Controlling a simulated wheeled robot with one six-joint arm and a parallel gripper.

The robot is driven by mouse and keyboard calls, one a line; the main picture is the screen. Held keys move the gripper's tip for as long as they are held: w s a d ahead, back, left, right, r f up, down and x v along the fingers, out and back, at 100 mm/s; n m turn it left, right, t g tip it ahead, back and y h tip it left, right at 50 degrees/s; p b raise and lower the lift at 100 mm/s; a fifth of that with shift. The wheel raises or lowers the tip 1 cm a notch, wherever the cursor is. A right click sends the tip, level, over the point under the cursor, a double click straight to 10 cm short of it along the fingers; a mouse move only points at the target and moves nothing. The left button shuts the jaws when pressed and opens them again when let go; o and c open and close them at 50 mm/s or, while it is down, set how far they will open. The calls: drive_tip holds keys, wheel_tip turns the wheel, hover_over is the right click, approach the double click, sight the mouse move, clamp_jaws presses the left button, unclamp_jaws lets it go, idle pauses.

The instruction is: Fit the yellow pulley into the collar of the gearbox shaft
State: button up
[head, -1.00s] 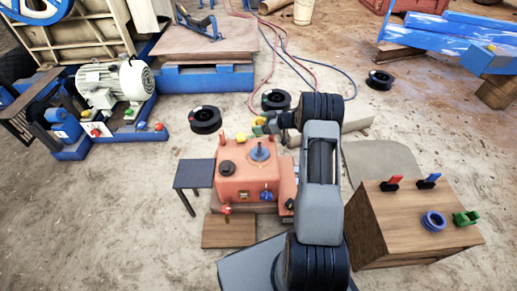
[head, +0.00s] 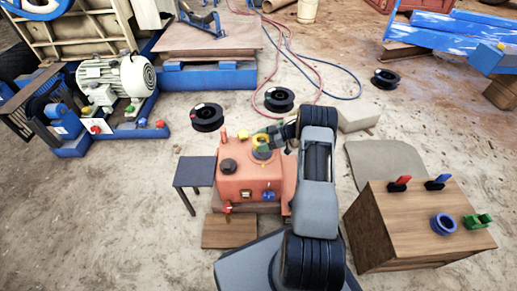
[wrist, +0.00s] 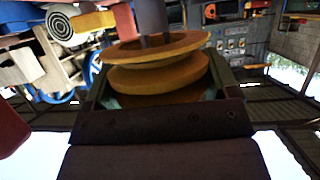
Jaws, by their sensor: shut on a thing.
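The orange-red gearbox (head: 248,186) stands on the ground in the middle of the head view. The blue-grey collar of its shaft (head: 262,154) shows on its top. The yellow pulley (head: 260,142) is right over the collar. My gripper (head: 264,141) is shut on the pulley, reaching in from the right. In the wrist view the grooved yellow pulley (wrist: 160,72) sits between the two dark fingers, and a grey shaft-like part (wrist: 152,18) meets its face. I cannot tell whether the pulley is inside the collar or just above it.
A small dark table (head: 194,171) stands left of the gearbox. A wooden box (head: 410,225) with red and blue levers, a blue ring and a green part stands at the right. Several black spools (head: 207,117) lie behind. A white motor (head: 118,78) is at the far left.

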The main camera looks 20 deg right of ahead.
drive_tip(key=shift+f+b, duration=0.65)
drive_tip(key=shift+f, duration=0.95)
drive_tip(key=shift+f, duration=0.1)
drive_tip(key=o, duration=1.2)
drive_tip(key=shift+f, duration=0.1)
drive_tip(key=shift+o, duration=0.2)
